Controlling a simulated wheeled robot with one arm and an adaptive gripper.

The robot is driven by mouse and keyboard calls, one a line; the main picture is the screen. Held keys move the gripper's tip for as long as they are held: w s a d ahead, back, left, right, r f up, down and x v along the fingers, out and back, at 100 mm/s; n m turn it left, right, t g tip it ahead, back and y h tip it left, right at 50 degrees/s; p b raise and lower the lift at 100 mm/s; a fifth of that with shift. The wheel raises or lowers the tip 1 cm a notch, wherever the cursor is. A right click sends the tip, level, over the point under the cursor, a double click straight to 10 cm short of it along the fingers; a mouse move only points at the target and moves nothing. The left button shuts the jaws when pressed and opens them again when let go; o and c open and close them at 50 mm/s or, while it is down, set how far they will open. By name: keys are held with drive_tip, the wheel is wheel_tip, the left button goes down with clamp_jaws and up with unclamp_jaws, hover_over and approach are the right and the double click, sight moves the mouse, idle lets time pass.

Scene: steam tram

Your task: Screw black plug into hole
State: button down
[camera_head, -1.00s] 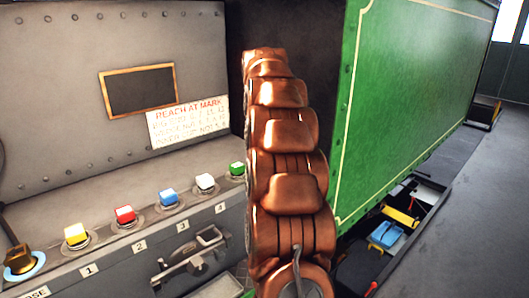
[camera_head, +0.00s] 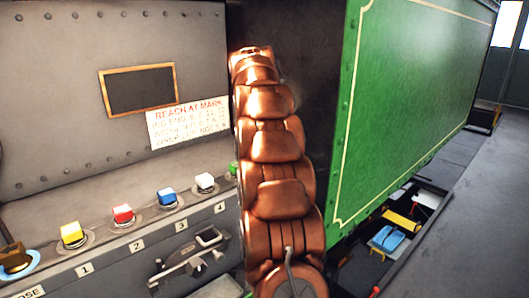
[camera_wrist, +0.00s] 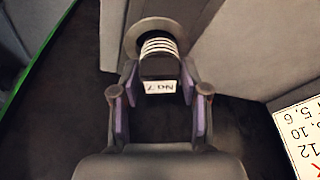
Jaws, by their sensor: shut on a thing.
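In the wrist view, my gripper (camera_wrist: 159,74) is shut, its two purple-padded fingers on either side of the dark body of the black plug (camera_wrist: 160,69). A white label reading "No 7" lies between the fingers. Beyond the fingertips, pale thread-like rings (camera_wrist: 158,46) meet a grey round collar (camera_wrist: 157,27). I cannot tell whether the thread is engaged, and no open hole shows. In the head view, my copper arm hides the gripper and plug.
Left of my arm, a grey shelf carries yellow (camera_head: 73,233), red (camera_head: 123,215), blue (camera_head: 167,196) and white (camera_head: 205,182) buttons, a green one partly hidden. A metal latch (camera_head: 190,268) sits below. A green panel (camera_head: 420,90) stands right, above an open tool tray (camera_head: 400,232).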

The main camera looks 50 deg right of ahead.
drive_tip(key=shift+m, duration=0.5)
drive_tip(key=c, duration=0.5)
unclamp_jaws()
drive_tip(key=shift+o, duration=0.2)
drive_tip(key=o, duration=0.5)
drive_tip(key=shift+c, duration=0.2)
drive_tip(key=shift+r+p, duration=0.75)
drive_tip(key=shift+r, duration=0.6)
drive_tip(key=shift+r+p, duration=1.7)
drive_tip(key=shift+r, duration=0.8)
